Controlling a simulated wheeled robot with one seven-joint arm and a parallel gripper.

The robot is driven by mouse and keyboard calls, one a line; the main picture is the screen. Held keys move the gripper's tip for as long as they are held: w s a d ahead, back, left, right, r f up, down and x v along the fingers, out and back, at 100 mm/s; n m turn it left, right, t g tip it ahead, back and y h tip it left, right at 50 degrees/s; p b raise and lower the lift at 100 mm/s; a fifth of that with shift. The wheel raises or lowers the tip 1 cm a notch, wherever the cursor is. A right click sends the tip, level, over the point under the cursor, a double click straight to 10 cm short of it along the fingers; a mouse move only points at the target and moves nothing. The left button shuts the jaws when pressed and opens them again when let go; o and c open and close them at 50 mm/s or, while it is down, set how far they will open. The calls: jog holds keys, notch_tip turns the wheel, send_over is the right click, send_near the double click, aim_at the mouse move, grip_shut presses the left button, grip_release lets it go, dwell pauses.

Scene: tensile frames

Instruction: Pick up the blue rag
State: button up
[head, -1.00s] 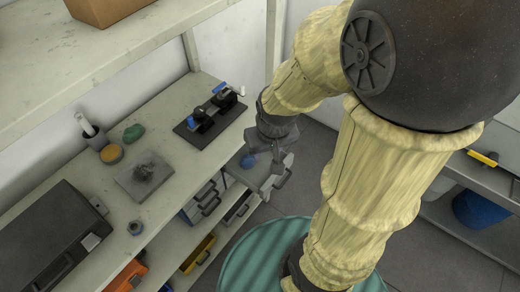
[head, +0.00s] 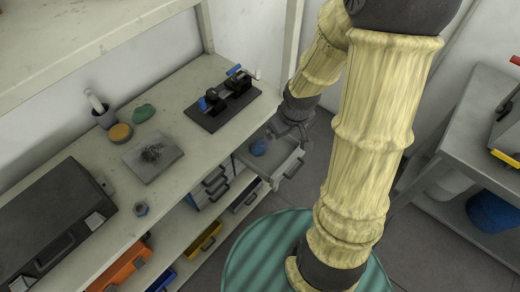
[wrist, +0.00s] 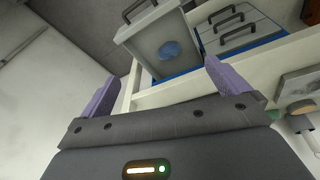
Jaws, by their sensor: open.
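The blue rag (head: 260,146) lies crumpled in an open grey drawer (head: 262,180) below the bench top. It also shows in the wrist view as a blue lump (wrist: 170,50) inside the drawer. My gripper (head: 300,132) is beside the drawer's far right corner in the head view, partly hidden by my own arm. In the wrist view its two purple fingers (wrist: 160,84) are spread wide with nothing between them. The drawer with the rag is beyond the fingertips, apart from them.
The bench top (head: 185,165) holds a black fixture with blue handles (head: 225,98), a grey plate (head: 152,158), a green lump (head: 143,112) and a black case (head: 50,225). Closed drawers (head: 212,183) sit beside the open one. A grey shelf unit (head: 460,150) stands at right.

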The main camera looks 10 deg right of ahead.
jog(key=w+d+f+n+t+y+b, duration=0.1)
jog(key=w+f+n+t+y+b, duration=0.1)
jog(key=w+f, duration=0.5)
notch_tip(320, 180, down, 4)
jog(key=shift+d+f+n+y+b, duration=0.1)
jog(key=shift+d+n+y+b, duration=0.15)
jog(key=shift+n+y+b, duration=0.5)
jog(key=b, duration=0.2)
send_near(263, 145)
jog(key=x, duration=0.5)
jog(key=shift+s+a, duration=0.2)
jog(key=shift+w+f, duration=0.1)
jog(key=shift+a+f, duration=0.1)
jog(key=x, duration=0.5)
jog(key=shift+w+p, duration=0.2)
jog(key=shift+p, duration=0.1)
